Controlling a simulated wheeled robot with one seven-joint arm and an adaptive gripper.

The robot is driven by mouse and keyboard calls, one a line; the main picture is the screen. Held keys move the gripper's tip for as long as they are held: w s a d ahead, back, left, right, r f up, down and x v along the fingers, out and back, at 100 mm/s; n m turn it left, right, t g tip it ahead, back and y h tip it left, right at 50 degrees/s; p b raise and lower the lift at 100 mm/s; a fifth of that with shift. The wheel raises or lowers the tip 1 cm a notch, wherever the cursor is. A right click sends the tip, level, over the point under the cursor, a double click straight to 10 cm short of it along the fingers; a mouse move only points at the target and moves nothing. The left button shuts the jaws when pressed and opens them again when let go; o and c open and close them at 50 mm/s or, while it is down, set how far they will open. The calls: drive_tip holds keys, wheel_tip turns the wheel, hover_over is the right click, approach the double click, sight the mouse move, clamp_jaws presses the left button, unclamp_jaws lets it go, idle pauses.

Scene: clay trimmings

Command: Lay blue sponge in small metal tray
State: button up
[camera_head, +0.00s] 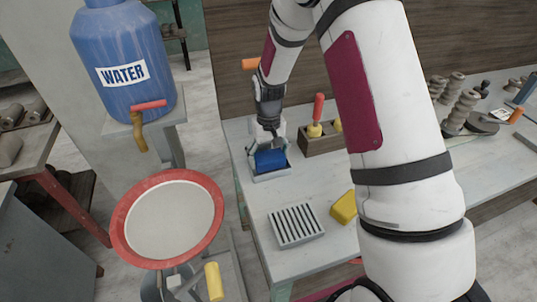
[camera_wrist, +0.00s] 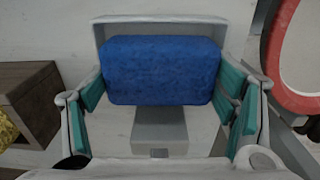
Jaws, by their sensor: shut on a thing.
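The blue sponge (camera_head: 270,160) is at the small metal tray (camera_head: 271,178) near the left end of the table. In the head view it shows within the tray's outline, behind the tray's front rim. My gripper (camera_head: 271,148) is over the tray, pointing down, and shut on the sponge. In the wrist view the sponge (camera_wrist: 160,70) lies between the green finger pads of my gripper (camera_wrist: 160,92), and the tray's pale rim (camera_wrist: 160,20) shows beyond it. Whether the sponge's underside touches the tray floor is hidden.
A wooden box (camera_head: 320,143) with a red-handled tool stands right of the tray. A slatted grey rack (camera_head: 296,226) and a yellow block (camera_head: 344,207) lie nearer on the table. A red-rimmed basin (camera_head: 118,219) and a blue water container (camera_head: 125,95) stand left of the table.

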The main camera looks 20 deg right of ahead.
drive_tip(key=o, duration=1.1)
drive_tip(key=shift+c, duration=0.2)
wheel_tip(320, 180, up, 12)
drive_tip(key=s+r+t, duration=0.2)
drive_tip(key=s+r, duration=1)
drive_tip(key=r, duration=0.3)
drive_tip(key=s+r+t, duration=0.1)
drive_tip(key=s+r, duration=0.1)
drive_tip(key=s, duration=0.6)
drive_tip(key=s+r+t, duration=0.2)
drive_tip(key=s, duration=0.7)
